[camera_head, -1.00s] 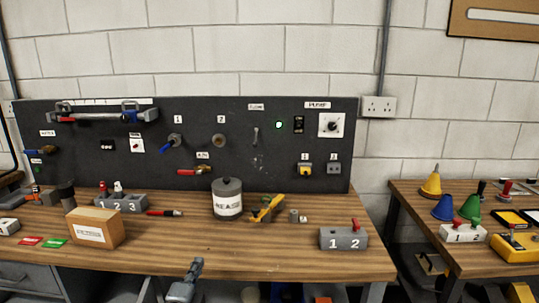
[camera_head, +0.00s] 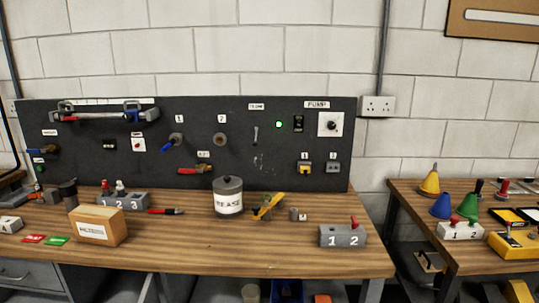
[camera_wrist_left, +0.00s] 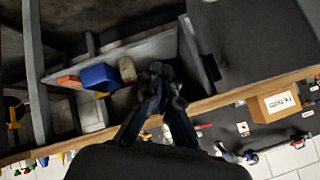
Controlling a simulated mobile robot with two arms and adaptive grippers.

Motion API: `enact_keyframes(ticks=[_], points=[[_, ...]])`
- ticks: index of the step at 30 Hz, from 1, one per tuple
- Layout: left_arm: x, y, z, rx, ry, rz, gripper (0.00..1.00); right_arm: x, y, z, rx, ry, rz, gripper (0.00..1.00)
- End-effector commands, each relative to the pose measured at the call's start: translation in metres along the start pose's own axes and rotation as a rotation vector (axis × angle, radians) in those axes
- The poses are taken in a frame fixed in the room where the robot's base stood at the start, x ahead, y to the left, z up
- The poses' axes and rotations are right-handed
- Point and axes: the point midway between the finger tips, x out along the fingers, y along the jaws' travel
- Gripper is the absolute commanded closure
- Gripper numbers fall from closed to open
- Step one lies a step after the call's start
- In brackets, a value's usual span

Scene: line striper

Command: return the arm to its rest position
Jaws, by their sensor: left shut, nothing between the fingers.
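My left gripper (camera_wrist_left: 160,70) shows in the left wrist view with its dark fingers together and nothing between them. It appears in front of the space under the wooden workbench (camera_head: 270,262), near the bench's edge, and seems to touch nothing. In the head view neither of my grippers shows. My right arm is not in either view.
A blue bin (camera_wrist_left: 100,77) and a beige container (camera_wrist_left: 128,70) sit under the bench. On the bench stand a cardboard box (camera_head: 98,226), a grey canister (camera_head: 228,197) and a grey two-switch box (camera_head: 342,236). A black panel (camera_head: 100,170) rises behind.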

Motion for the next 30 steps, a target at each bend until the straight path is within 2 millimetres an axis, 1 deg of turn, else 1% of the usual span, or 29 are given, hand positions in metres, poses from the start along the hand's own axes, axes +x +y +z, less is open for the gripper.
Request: enact_keyframes(ticks=[1,3,6,12,17,26,30], points=[[-0.012,0.012,0.017,-0.059,-0.049,0.043,1.0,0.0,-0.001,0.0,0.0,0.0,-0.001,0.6],[-0.027,0.025,0.035,-0.13,-0.11,0.094,1.0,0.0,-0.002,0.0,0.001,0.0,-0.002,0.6],[-0.048,0.041,0.057,-0.213,-0.189,0.152,1.0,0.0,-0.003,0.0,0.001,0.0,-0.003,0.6],[-0.086,0.066,0.09,-0.34,-0.325,0.243,1.0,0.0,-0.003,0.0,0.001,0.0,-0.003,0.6],[-0.117,0.082,0.11,-0.422,-0.425,0.301,1.0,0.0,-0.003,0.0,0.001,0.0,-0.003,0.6],[-0.064,0.11,0.136,-0.416,-0.452,0.311,1.0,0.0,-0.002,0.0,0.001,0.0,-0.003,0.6],[-0.036,0.127,0.154,-0.412,-0.465,0.318,1.0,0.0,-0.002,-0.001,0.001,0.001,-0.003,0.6]])
